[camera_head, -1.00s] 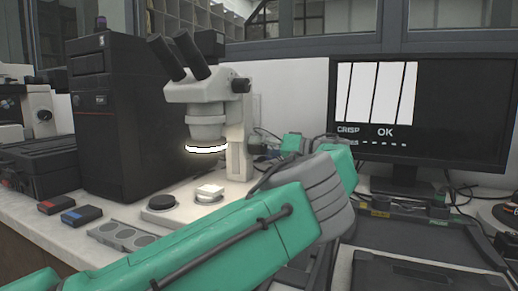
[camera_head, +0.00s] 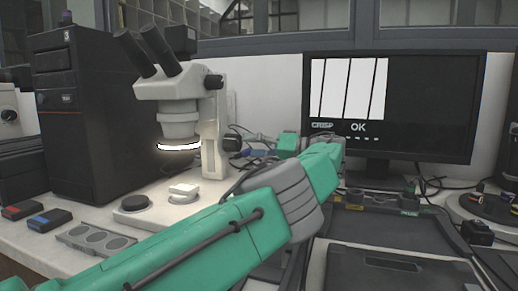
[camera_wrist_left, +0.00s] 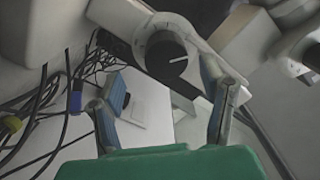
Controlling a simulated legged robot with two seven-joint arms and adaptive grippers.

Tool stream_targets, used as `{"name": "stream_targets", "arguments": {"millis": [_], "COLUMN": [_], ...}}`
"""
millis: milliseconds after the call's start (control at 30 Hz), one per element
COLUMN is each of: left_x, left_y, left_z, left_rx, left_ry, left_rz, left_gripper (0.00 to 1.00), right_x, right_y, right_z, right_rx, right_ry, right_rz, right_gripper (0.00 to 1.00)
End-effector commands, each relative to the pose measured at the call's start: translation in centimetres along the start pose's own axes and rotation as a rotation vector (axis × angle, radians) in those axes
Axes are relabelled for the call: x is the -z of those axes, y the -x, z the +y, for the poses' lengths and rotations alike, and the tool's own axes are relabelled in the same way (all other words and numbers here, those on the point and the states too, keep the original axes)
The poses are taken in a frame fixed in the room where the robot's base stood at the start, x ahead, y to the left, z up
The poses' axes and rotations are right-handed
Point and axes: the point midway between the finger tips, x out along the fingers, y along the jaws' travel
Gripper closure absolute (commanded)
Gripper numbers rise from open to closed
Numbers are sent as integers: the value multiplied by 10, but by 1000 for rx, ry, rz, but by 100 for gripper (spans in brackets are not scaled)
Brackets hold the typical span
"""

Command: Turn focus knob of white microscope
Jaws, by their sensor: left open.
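The white microscope (camera_head: 178,90) stands upright left of centre in the head view, its ring light lit. Its dark focus knob (camera_head: 232,142) shows on the right side of the column. In the left wrist view the focus knob (camera_wrist_left: 168,57) is black with a white line, set on a pale dial. My left gripper (camera_wrist_left: 158,92) is open and empty there, its blue-grey fingers apart with the knob ahead, nearer the right finger. I see no clear contact. In the head view my left gripper (camera_head: 258,146) is small, just right of the knob. My right gripper is not in view.
A monitor (camera_head: 430,105) stands to the right and a black computer tower (camera_head: 95,110) to the left. Black trays (camera_head: 400,225) lie at the front right. Loose cables (camera_wrist_left: 45,110) hang near the left finger in the wrist view.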

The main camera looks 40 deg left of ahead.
Motion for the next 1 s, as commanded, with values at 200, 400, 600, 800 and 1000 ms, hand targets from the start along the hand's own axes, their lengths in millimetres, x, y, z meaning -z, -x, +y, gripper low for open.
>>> {"name": "stream_targets", "arguments": {"millis": [200, 400, 600, 800, 1000], "left_x": [1, 0, 0, 0, 0], "left_y": [18, 24, 25, 25, 25], "left_z": [3, 2, 2, 2, 2], "left_rx": [-1, -1, 0, 0, -1], "left_ry": [-1, -2, -2, -2, -1], "left_rz": [1, 0, 0, 0, 0], "left_gripper": [36, 36, 36, 36, 36], "right_x": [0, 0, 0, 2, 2], "right_y": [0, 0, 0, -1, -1], "right_z": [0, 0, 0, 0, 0], "right_rx": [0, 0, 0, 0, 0], "right_ry": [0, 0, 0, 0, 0], "right_rz": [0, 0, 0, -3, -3], "right_gripper": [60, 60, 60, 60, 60]}}
